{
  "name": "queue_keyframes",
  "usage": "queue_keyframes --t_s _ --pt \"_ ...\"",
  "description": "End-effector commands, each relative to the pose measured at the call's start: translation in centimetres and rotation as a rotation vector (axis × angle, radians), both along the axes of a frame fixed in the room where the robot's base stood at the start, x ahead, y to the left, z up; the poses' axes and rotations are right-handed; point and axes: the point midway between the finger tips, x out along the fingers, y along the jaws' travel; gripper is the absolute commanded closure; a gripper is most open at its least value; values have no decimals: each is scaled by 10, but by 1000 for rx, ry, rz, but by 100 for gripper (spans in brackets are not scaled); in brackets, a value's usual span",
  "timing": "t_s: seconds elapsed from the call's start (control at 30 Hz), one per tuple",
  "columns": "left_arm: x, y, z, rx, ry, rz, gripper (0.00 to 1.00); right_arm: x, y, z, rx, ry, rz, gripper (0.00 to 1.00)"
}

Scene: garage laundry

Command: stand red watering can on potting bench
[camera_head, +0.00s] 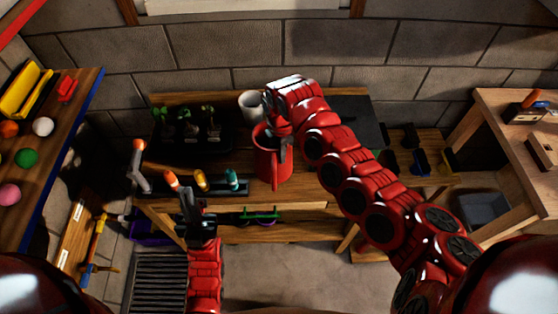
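The red watering can (271,168) is at the middle of the potting bench (310,180), near its front edge, and looks roughly upright. My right gripper (282,140) reaches down over the can from above right and appears shut on its upper part. The gripper and arm hide part of the can, and I cannot tell whether its base touches the bench top. My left gripper (187,200) is in front of the bench's left part, apart from the can. Its fingers are dark and small, so their opening is unclear.
A seedling tray (190,135) stands at the back left of the bench, and a white pot (251,105) behind the can. A dark rack with small bottles (233,180) lies left of the can. A shelf with coloured balls (27,158) is at far left, a wooden workbench (500,110) at right.

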Motion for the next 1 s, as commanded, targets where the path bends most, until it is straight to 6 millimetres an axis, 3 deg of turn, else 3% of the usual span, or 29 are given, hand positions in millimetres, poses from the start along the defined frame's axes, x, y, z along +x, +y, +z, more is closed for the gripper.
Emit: queue_keyframes --t_s 0.5,0.6,0.73,1.0 --pt "0 0 15 0 -1 0 100 25 -2 5 4 -10 3 100" --pt "0 0 29 0 -2 0 100 23 -2 -11 4 -6 3 100" --pt "0 0 31 0 -1 0 100 24 -2 -25 4 -8 2 100" --pt "0 0 31 0 -1 0 100 25 -3 -32 6 -11 0 100"
